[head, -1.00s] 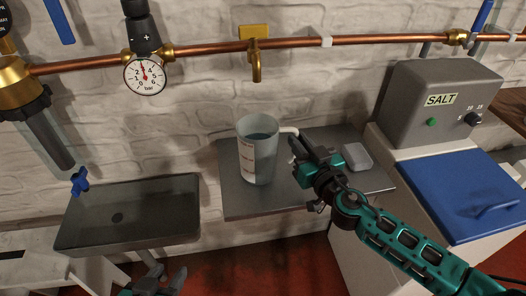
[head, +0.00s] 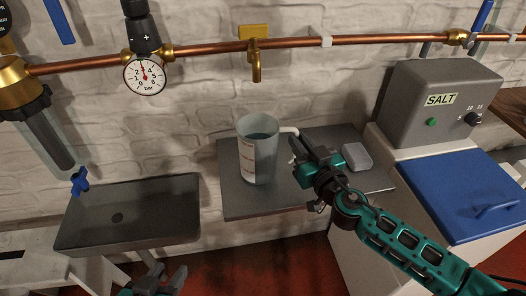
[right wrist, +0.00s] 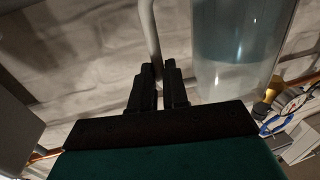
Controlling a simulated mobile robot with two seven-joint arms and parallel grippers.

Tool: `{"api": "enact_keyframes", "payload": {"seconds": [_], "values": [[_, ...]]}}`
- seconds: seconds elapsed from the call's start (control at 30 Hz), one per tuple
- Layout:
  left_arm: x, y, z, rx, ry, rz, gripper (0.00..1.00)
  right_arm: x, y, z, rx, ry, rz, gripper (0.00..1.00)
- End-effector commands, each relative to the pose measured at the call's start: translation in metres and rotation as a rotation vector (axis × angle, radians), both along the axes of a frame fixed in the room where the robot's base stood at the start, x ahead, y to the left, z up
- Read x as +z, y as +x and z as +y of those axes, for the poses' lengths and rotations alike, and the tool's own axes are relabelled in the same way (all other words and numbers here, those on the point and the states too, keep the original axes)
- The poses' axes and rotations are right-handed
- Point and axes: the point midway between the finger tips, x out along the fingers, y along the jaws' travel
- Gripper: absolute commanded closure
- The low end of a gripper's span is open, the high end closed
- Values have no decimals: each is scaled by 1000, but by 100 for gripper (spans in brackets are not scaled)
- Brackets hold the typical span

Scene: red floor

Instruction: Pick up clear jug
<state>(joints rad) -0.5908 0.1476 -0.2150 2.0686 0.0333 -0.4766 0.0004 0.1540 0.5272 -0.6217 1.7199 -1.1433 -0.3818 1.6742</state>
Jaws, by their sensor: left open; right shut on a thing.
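The clear jug (head: 258,158) stands upright on a grey shelf (head: 238,203) in the head view, with liquid in it and a printed label on its side. Its pale handle (head: 289,131) points right. My right gripper (head: 297,148) is at the handle, shut on it. In the right wrist view the fingers (right wrist: 160,80) close on the handle (right wrist: 150,35), with the jug body (right wrist: 238,50) just to the right. My left gripper (head: 163,280) is open and empty at the bottom edge, below the sink and away from the jug.
A grey sink basin (head: 130,240) is left of the shelf. A small light grey block (head: 356,156) lies on the shelf, right of my right gripper. A salt unit (head: 440,100) with a blue lid (head: 465,190) stands at the right. A copper pipe with a brass tap (head: 256,65) runs above the jug.

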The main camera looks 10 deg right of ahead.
Motion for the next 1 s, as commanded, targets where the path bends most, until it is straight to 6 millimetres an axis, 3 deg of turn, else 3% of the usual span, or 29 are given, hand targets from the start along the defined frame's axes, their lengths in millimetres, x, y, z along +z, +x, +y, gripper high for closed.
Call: {"api": "enact_keyframes", "payload": {"seconds": [0.57,1.0], "values": [[2,0,0,1,-1,1,57,7,1,0,0,5,-6,100],[21,-1,2,-5,9,0,57,43,1,0,0,6,-7,100]]}}
